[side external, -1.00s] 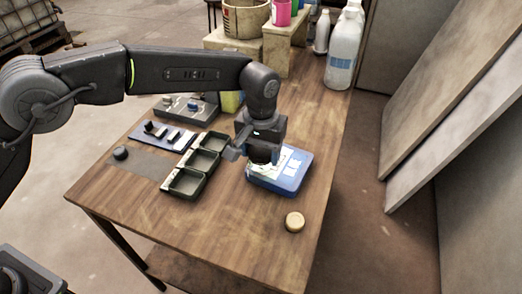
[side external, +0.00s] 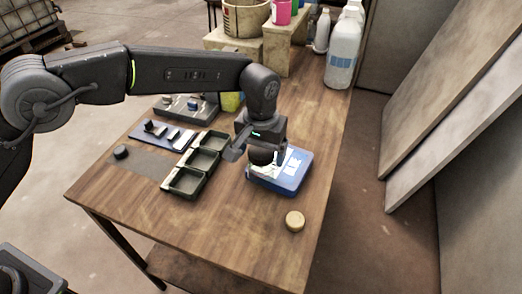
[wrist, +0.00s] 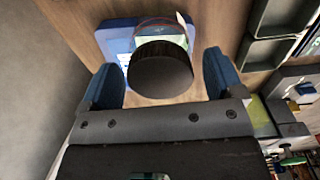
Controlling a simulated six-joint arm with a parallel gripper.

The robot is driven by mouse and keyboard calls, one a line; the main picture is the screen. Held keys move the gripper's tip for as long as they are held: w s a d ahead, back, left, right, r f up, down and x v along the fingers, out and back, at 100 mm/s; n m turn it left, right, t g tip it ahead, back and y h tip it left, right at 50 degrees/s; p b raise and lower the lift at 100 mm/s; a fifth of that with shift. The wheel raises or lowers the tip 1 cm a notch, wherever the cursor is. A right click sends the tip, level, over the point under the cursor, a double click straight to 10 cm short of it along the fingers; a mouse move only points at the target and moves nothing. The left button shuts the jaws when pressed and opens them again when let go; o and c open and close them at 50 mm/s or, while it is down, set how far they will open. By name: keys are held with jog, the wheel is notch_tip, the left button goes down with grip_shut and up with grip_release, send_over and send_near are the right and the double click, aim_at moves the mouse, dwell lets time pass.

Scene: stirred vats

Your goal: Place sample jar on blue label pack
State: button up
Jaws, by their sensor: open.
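The sample jar (wrist: 160,68), seen mostly as its round black lid, stands between my fingers in the wrist view. Its dark top also shows under my gripper in the side view (side external: 262,157). The blue label pack (side external: 290,178) lies flat on the bench with white labels on top; the jar appears to be over its left part. The pack's blue edge shows behind the jar in the wrist view (wrist: 113,40). My gripper (wrist: 162,80) is open, its blue-padded fingers on either side of the jar with visible gaps. The jar's base is largely hidden.
Dark green open trays (side external: 187,183) stand just left of the pack. A pale round lid (side external: 294,221) lies near the front right. A grey panel (side external: 187,106), wooden blocks and white jugs (side external: 342,54) stand further back.

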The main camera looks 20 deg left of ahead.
notch_tip(320, 180, up, 12)
dwell(0.4)
jog(key=s+a+r+t, duration=0.2)
jog(key=s+a+r, duration=0.35)
jog(key=a, duration=0.35)
jog(key=s+a+r+t, duration=0.1)
jog(key=s+a+r, duration=0.45)
jog(key=a, duration=0.45)
jog(key=s+a+f+t, duration=0.1)
jog(key=s+a+f, duration=0.2)
jog(key=s, duration=0.5)
jog(key=s+a+f+t, duration=0.1)
jog(key=s+a+f, duration=0.2)
jog(key=s+a, duration=0.3)
jog(key=shift+s+f+t, duration=0.3)
jog(key=shift+s, duration=0.8)
